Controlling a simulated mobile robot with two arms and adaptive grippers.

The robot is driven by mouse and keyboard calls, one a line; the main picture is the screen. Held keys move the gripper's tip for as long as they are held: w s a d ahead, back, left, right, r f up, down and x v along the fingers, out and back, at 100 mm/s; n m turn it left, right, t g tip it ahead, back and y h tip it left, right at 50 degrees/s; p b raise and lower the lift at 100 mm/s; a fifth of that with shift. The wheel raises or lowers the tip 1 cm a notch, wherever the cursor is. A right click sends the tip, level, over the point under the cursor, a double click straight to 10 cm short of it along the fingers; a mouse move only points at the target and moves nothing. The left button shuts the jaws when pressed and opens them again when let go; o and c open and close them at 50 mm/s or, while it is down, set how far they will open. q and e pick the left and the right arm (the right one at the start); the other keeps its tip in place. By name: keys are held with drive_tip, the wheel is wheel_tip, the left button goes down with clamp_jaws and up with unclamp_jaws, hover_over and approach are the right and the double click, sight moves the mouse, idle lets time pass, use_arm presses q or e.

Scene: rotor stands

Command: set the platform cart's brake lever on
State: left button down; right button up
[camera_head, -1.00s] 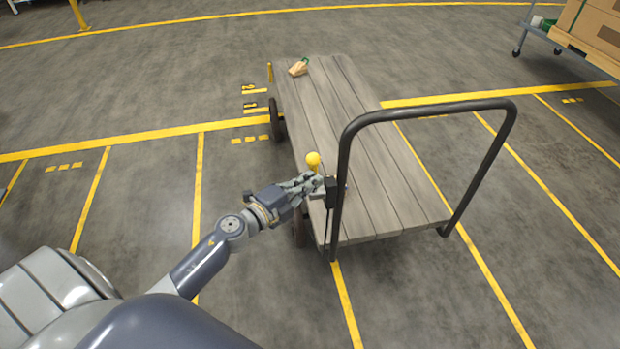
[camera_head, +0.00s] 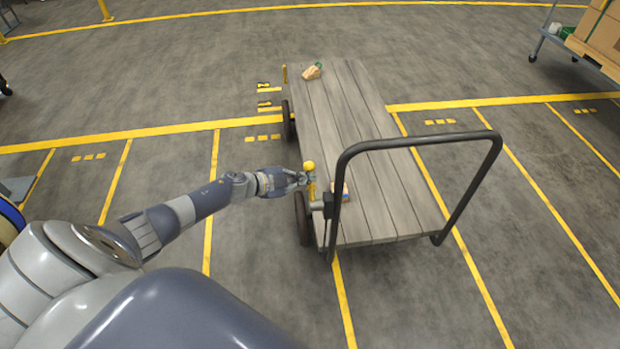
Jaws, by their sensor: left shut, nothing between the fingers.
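The platform cart (camera_head: 375,150) has a grey plank deck and a black tubular push handle (camera_head: 420,143) at its near end. The brake lever (camera_head: 311,186), a yellow shaft with a round yellow knob (camera_head: 309,167), stands roughly upright at the deck's near left edge, by a black mount (camera_head: 330,205) on the handle's left leg. My left gripper (camera_head: 303,179) is shut and empty, just left of the lever below the knob. Its fingertips overlap the lever in the picture; I cannot tell if they touch. My right gripper is not in view.
A small tan object (camera_head: 311,72) lies at the deck's far end. A small blue-and-orange item (camera_head: 342,190) shows beside the handle's left leg. A rack with cardboard boxes (camera_head: 603,38) stands at the far right. The floor left of the cart is open, with yellow lines.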

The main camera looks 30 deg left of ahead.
use_arm(q)
drive_tip(key=shift+n+g+h, duration=0.4)
drive_tip(key=shift+n+g, duration=0.1)
drive_tip(key=shift+n, duration=0.1)
drive_tip(key=w+a+f+b, duration=0.2)
drive_tip(key=shift+w+a+f, duration=0.1)
drive_tip(key=shift+w+f, duration=0.1)
drive_tip(key=shift+w, duration=0.2)
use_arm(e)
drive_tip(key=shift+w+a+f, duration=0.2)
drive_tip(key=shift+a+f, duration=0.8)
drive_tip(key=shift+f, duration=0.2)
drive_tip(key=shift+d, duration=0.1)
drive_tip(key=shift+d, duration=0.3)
